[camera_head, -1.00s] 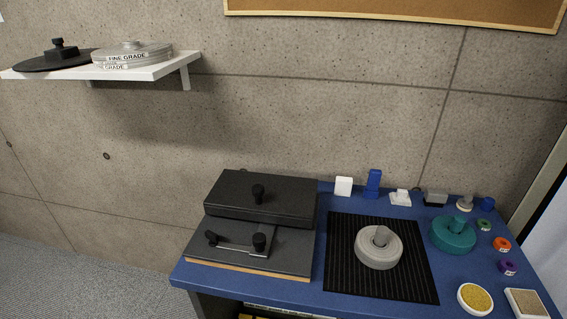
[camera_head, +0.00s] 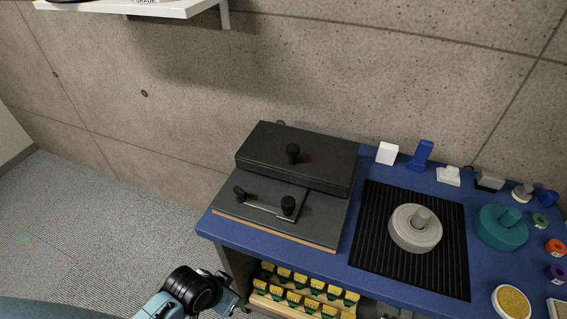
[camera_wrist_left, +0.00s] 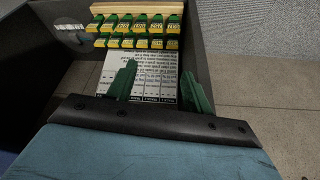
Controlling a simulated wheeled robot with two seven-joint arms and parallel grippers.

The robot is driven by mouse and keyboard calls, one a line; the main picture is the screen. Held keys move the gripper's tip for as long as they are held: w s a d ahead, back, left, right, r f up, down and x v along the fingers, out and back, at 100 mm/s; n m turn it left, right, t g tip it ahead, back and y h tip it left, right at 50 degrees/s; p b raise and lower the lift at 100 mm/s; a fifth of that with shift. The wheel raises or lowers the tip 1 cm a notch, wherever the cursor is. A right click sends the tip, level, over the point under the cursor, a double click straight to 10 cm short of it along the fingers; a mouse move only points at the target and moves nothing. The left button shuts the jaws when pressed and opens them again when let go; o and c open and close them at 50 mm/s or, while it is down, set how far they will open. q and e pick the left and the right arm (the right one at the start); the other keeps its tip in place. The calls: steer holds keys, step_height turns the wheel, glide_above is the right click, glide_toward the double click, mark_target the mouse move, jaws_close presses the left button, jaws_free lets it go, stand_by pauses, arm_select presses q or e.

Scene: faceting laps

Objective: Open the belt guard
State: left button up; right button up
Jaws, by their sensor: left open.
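The belt guard appears to be the black, box-like cover (camera_head: 315,172) with a round knob (camera_head: 293,153) on top. It lies flat over the back of a dark machine plate (camera_head: 325,222) on the blue bench. A lever with two black knobs (camera_head: 264,205) is in front of it. My left gripper (camera_head: 229,292) is low in front of the bench, below and apart from the cover. In the left wrist view its two green fingers (camera_wrist_left: 158,88) are spread apart with nothing between them. My right gripper is not in view.
A shelf under the bench holds several yellow-and-green labelled items (camera_head: 305,292); they also show in the left wrist view (camera_wrist_left: 138,32). A printed sheet (camera_wrist_left: 152,76) lies beyond the fingers. A grey lap (camera_head: 415,228) sits on a black ribbed mat (camera_head: 380,262). Floor at left is clear.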

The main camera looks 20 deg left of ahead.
mark_target(293, 147)
arm_select(q)
steer(key=w+d+r+m+t+h, duration=0.1)
steer(key=d+r, duration=0.1)
steer(key=r, duration=0.6)
steer(key=w+d+r+m+h, duration=0.1)
steer(key=d+r+m, duration=0.1)
steer(key=r, duration=0.6)
steer(key=w+r+m+h, duration=0.1)
steer(key=w, duration=0.1)
steer(key=w+r+m+h, duration=0.1)
steer(key=w+r+h, duration=0.1)
steer(key=w+r+m+t+h, duration=0.1)
steer(key=w+r, duration=0.1)
steer(key=w, duration=0.1)
steer(key=shift+r, duration=0.15)
steer(key=w+a+r+t+h, duration=0.3)
steer(key=w+a+r, duration=0.4)
steer(key=w+r, duration=0.3)
steer(key=x, duration=0.8)
steer(key=p+x, duration=0.1)
steer(key=x, duration=0.3)
steer(key=shift+w+d+r, duration=0.15)
steer(key=shift+d+r, duration=0.05)
steer(key=shift+d, duration=0.25)
steer(key=shift+c, duration=0.3)
jaws_close()
